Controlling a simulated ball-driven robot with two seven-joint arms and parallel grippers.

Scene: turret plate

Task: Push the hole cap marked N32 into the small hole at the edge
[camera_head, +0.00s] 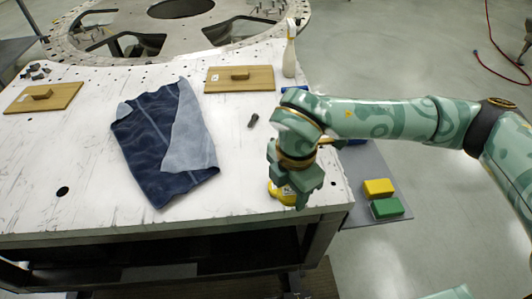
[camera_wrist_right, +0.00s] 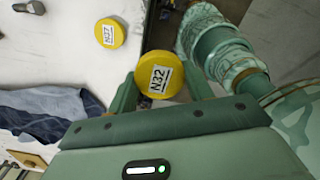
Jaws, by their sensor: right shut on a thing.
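In the right wrist view, the yellow round hole cap marked N32 (camera_wrist_right: 160,75) sits between the fingers of my right gripper (camera_wrist_right: 162,86), which is shut on it. Its label faces the camera. A second yellow cap, marked N37 (camera_wrist_right: 110,33), is on the white surface beside it. In the head view, my right gripper (camera_head: 298,190) is low at the right front corner of the white table (camera_head: 90,210). A yellow cap (camera_head: 280,192) shows partly behind its fingers; its marking is unreadable there. A dark round hole (camera_head: 62,192) shows near the table's front left. My left gripper is out of view.
A dark blue cloth (camera_head: 165,145) lies mid-table. Two wooden boards with handles (camera_head: 240,79) (camera_head: 42,97), a spray bottle (camera_head: 290,50) and a bolt (camera_head: 253,120) are also there. Yellow (camera_head: 379,187) and green (camera_head: 387,207) boxes sit lower, right of the table.

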